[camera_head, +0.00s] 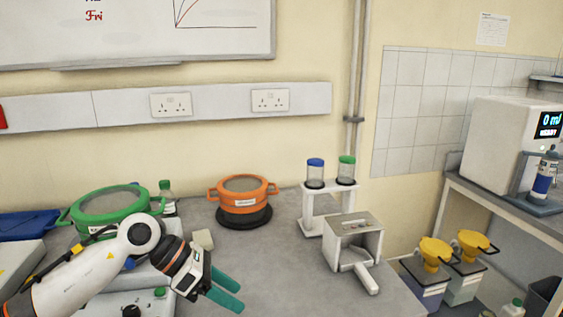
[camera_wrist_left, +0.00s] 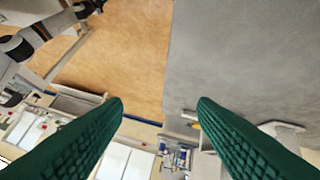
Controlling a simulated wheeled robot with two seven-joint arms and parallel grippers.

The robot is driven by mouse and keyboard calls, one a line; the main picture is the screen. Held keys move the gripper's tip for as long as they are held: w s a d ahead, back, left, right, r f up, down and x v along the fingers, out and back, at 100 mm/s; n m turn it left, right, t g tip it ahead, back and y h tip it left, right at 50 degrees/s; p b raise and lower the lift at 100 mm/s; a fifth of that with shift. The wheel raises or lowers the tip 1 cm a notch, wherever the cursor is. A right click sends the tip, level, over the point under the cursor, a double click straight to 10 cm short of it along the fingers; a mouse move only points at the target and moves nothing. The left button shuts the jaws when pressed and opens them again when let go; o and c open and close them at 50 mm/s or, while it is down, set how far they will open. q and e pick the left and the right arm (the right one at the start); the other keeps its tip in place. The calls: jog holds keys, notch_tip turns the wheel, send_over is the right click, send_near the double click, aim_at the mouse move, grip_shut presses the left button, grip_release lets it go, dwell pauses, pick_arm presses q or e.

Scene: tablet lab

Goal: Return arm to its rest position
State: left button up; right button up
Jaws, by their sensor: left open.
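My left arm (camera_head: 75,281) comes in from the lower left of the head view and reaches over the left part of the grey bench. My left gripper (camera_head: 241,299) is open, its two green fingers pointing right and down over the bench. In the left wrist view the fingers (camera_wrist_left: 160,104) stand well apart with nothing between them. In that view a white and dark arm part shows at the top left. My right gripper does not show clearly in either view.
A green-rimmed sieve (camera_head: 108,204) and a small pale block (camera_head: 203,239) are near my left arm. An orange sieve (camera_head: 243,189), a white stand (camera_head: 321,212) with two capped vials and a grey device (camera_head: 352,243) stand farther right. Bare bench (camera_head: 290,270) lies right of the fingers.

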pick_arm(q)
jog(key=s+d+r+n+t+h, duration=0.35)
jog(key=d+r+n+h, duration=0.25)
jog(key=d+h, duration=0.4)
jog(key=w+a+f+n+t+y, duration=0.25)
jog(key=a+n+t+y, duration=0.45)
jog(key=n, duration=0.8)
jog(key=w+a+f+n+t+y, duration=0.1)
jog(key=a+f+n+t+y, duration=0.2)
jog(key=a+n+t+y, duration=0.75)
jog(key=s+f+n+g+y, duration=0.1)
jog(key=s+f+n+g, duration=0.45)
jog(key=f+n, duration=0.5)
jog(key=s+a+f+n+g, duration=0.1)
jog(key=s+f+n+g, duration=0.2)
jog(key=s+f+g, duration=0.45)
jog(key=s+a+f+n+g, duration=0.25)
jog(key=s+f+g, duration=0.4)
jog(key=s, duration=0.65)
notch_tip(320, 180, down, 27)
jog(key=s, duration=0.2)
jog(key=s+a+f, duration=0.2)
jog(key=s+f, duration=1.3)
jog(key=s, duration=0.1)
jog(key=shift+g+y, duration=0.45)
